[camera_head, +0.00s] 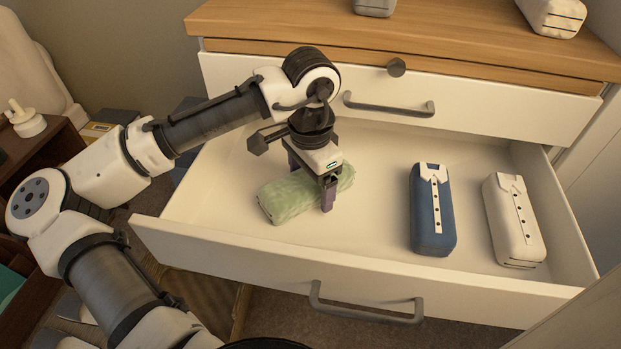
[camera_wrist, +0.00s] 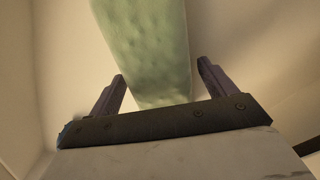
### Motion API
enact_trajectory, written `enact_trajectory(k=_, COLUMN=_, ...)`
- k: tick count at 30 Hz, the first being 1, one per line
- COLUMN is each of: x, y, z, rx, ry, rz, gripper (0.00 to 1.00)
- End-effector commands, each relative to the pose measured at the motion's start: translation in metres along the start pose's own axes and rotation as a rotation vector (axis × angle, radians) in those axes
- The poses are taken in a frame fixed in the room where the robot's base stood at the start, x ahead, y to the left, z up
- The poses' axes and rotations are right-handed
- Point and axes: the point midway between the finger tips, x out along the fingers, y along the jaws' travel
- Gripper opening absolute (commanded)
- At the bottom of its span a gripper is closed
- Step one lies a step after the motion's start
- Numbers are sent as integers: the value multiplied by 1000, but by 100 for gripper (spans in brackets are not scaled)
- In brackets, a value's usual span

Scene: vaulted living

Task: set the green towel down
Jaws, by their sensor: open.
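The green towel (camera_head: 287,199) is a rolled, soft-textured bundle lying on the floor of the open white drawer, toward its left side. My gripper (camera_head: 322,194) is over the towel's right part, pointing down, with a finger on either side of it. In the wrist view the towel (camera_wrist: 148,45) runs between the two spread fingers of my gripper (camera_wrist: 160,85), with a gap beside the right finger. The gripper is open. Part of the towel is hidden behind the gripper in the head view.
The open drawer (camera_head: 360,262) also holds a blue folded item (camera_head: 424,225) and a white one (camera_head: 508,225) on the right. Free drawer floor lies between the towel and the blue item. The wooden cabinet top (camera_head: 450,30) overhangs behind, above a shut upper drawer (camera_head: 480,100).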

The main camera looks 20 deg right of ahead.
Motion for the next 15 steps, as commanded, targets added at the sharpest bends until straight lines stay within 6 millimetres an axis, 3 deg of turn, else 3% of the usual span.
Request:
enact_trajectory(k=5, x=-4, y=0, z=0, rx=-1, ry=0, rz=-2, gripper=83)
enact_trajectory(k=15, x=-72, y=0, z=-1, rx=-1, ry=3, rz=0, gripper=83)
